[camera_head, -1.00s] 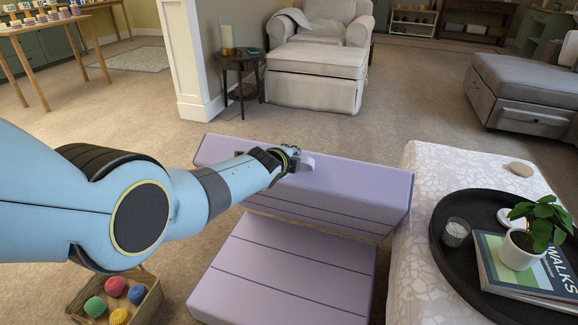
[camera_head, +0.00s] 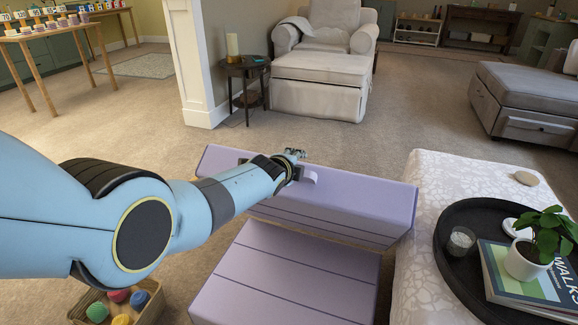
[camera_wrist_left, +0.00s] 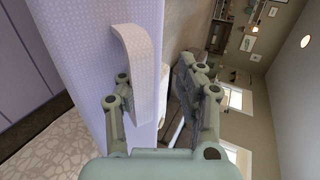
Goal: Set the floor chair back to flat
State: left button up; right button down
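The lavender floor chair has a flat seat (camera_head: 290,275) and a backrest (camera_head: 345,205) tilted up behind it. A pale fabric strap (camera_head: 309,176) loops off the backrest; it shows large in the left wrist view (camera_wrist_left: 143,60). My left gripper (camera_head: 293,155) is at the backrest's upper edge, beside the strap. In the left wrist view its fingers (camera_wrist_left: 155,95) are spread apart, with the strap's lower part near the left finger. I see no firm grip on it. Whether that finger is inside the loop is hard to tell. My right gripper is out of view.
A patterned table (camera_head: 455,170) on the right holds a black tray (camera_head: 447,225) with a plant, book and glass. A basket (camera_head: 150,305) of coloured balls stands at the lower left. Carpet behind the backrest is clear towards the armchair (camera_head: 320,85).

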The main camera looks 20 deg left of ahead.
pick_arm(q)
jog(key=shift+o, duration=0.2)
jog(key=shift+v, duration=1.7)
jog(key=v, duration=0.7)
jog(key=shift+s+a+r, duration=0.15)
jog(key=shift+s+r, duration=0.05)
jog(key=shift+r, duration=0.3)
jog(key=shift+c, duration=0.2)
jog(key=shift+s+f, duration=0.1)
jog(key=shift+s, duration=0.25)
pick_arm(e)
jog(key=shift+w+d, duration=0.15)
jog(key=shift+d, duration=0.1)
